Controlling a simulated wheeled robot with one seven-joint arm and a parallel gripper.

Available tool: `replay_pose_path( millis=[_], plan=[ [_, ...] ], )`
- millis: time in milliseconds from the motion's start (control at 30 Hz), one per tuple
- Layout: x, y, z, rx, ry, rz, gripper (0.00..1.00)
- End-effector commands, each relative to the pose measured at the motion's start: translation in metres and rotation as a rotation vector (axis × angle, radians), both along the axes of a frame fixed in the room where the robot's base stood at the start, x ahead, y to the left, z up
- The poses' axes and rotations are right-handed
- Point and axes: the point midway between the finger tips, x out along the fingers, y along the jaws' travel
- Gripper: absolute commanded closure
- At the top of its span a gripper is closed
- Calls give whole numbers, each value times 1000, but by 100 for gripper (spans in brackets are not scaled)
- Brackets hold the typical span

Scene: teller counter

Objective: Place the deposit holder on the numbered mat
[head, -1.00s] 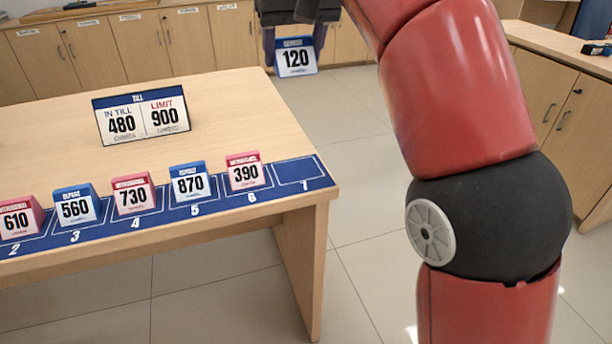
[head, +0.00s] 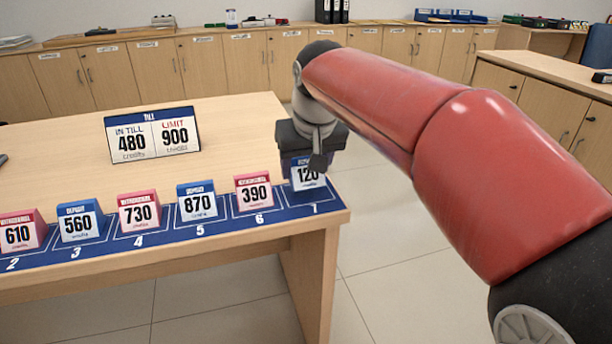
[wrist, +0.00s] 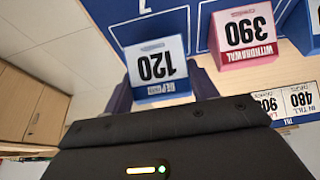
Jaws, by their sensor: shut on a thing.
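The blue deposit holder (head: 306,177), marked 120, is upright at space 7, the right end of the blue numbered mat (head: 288,213). My gripper (head: 308,160) is shut on it from above. In the wrist view the holder (wrist: 158,68) shows upside down between the two dark fingers of my gripper (wrist: 163,92), over the mat (wrist: 105,12). I cannot tell whether its base touches the mat. The pink withdrawal holder marked 390 (head: 254,192) stands on space 6, to its left and apart from it.
Holders 870 (head: 197,202), 730 (head: 139,212), 560 (head: 79,222) and 610 (head: 22,231) stand along spaces 5 to 2. A till sign (head: 152,133) reads 480 in till, limit 900. The counter's right edge is close beside space 7.

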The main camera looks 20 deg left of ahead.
Motion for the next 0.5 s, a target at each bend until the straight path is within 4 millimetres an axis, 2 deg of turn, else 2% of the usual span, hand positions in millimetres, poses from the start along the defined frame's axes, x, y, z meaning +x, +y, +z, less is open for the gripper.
replay_pose_path(
  millis=[33,133,500],
  plan=[
    [0,0,-10,-2,3,0,65],
    [0,0,-19,-1,2,0,65],
    [0,0,-23,0,0,0,65]
  ],
)
